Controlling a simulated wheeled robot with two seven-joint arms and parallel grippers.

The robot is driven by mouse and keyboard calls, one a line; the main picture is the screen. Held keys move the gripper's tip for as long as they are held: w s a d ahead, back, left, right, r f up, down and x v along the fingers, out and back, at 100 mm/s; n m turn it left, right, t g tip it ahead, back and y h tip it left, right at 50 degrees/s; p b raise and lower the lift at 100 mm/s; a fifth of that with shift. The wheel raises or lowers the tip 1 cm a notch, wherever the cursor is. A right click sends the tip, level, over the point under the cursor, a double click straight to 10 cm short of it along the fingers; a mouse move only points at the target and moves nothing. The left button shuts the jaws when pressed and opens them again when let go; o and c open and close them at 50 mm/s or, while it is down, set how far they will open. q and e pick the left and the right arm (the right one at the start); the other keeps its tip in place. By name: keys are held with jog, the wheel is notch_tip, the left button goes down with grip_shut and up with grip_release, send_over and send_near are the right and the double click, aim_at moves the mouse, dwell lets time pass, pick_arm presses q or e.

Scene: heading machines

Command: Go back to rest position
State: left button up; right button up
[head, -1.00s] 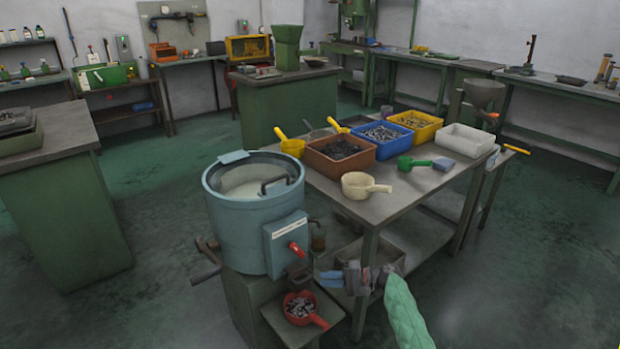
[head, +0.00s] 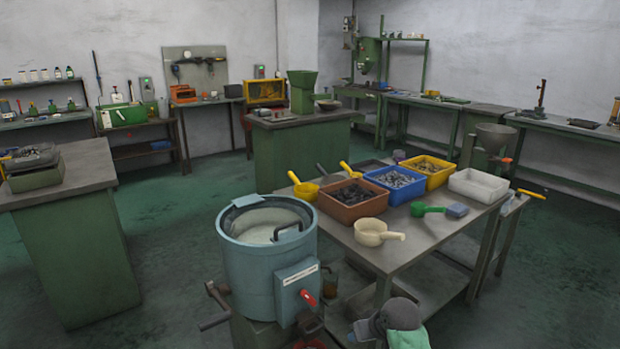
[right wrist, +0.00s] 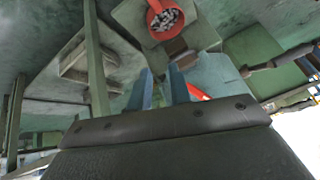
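My right gripper (head: 362,330) is at the bottom edge of the head view, beside the blue-grey drum machine (head: 262,265) and in front of the work table. In the right wrist view, its two blue fingers (right wrist: 162,88) stand apart with nothing between them. A red scoop of small metal parts (right wrist: 165,18) lies beyond the fingertips in that view. Only a sliver of the scoop shows at the bottom of the head view. My left gripper is in neither view.
The work table (head: 405,255) holds brown (head: 350,207), blue (head: 394,190), yellow and white bins, plus several scoops. A green cabinet (head: 75,235) stands at left. Benches line the walls. The floor between cabinet and drum is clear.

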jog(key=s+d+r+h+p, duration=0.1)
jog(key=s+d+h+p, duration=0.15)
jog(key=s, duration=1.85)
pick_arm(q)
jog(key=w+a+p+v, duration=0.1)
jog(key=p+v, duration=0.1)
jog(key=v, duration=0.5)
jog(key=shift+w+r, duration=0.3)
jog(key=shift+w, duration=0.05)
pick_arm(e)
jog(key=s+a+f+g, duration=0.1)
jog(key=s+f, duration=0.2)
jog(key=s, duration=0.6)
jog(key=s+a+f+m+g, duration=0.1)
jog(key=s+f, duration=0.3)
jog(key=s, duration=0.5)
jog(key=shift+g, duration=0.6)
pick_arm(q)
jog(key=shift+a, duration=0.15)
pick_arm(e)
jog(key=shift+f, duration=0.1)
